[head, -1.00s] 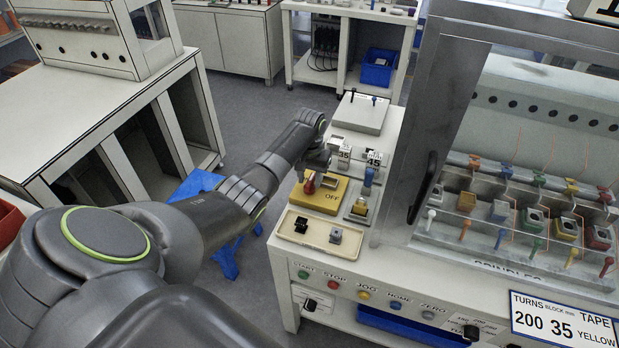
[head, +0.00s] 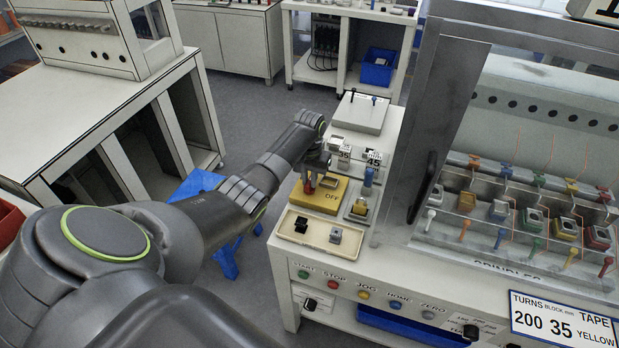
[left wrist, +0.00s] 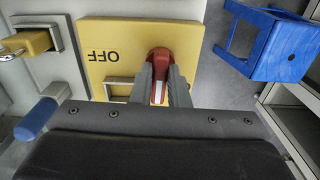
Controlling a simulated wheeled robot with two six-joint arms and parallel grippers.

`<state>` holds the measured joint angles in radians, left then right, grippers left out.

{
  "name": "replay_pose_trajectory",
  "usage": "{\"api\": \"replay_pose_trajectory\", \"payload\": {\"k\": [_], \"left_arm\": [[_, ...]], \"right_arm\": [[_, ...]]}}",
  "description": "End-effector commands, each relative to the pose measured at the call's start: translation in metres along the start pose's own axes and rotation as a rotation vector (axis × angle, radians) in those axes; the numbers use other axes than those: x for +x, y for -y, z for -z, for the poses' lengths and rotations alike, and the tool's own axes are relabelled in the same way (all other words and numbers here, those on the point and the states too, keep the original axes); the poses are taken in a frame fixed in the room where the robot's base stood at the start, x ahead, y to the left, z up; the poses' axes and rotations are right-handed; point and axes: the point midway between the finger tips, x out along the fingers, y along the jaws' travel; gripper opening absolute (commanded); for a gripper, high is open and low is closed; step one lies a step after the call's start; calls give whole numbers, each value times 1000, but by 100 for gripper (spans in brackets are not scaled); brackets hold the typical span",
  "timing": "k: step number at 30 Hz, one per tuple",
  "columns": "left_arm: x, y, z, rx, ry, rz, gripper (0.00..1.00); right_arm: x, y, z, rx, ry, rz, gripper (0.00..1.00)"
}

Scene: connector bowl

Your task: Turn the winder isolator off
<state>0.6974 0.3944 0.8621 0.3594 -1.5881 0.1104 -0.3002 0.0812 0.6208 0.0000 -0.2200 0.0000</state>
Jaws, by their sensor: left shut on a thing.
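The winder isolator is a yellow plate (head: 336,196) marked OFF with a red handle (head: 309,187), on the left part of the machine bench. In the left wrist view the plate (left wrist: 105,32) shows with its OFF lettering upside down, and the red handle (left wrist: 160,56) has a white stripe. My left gripper (head: 316,182) is at the handle from above. In the left wrist view its two fingers (left wrist: 160,85) are shut on the handle, one on each side. They hide part of it. My right gripper is not in view.
A tray (head: 290,228) with a black and a grey block lies in front of the plate. A brass padlock (head: 360,208) and a blue peg (head: 368,177) stand to its right. Number blocks stand behind. A blue stool (left wrist: 270,42) is on the floor beside the bench.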

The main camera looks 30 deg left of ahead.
Motion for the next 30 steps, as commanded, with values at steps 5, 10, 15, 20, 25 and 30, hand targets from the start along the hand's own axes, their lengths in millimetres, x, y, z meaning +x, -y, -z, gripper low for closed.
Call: {"api": "replay_pose_trajectory", "payload": {"k": [5,10,15,20,25,30], "left_arm": [[-2,0,0,86,1,0,0],[-3,0,0,219,1,1,0],[-3,0,0,379,1,1,0],[-2,0,0,531,1,1,0],[-2,0,1,692,-1,1,0],[-2,0,0,854,0,1,0]], "right_arm": [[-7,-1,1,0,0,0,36],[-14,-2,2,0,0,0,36],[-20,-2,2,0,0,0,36],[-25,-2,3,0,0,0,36],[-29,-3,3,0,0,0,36],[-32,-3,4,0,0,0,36]]}}
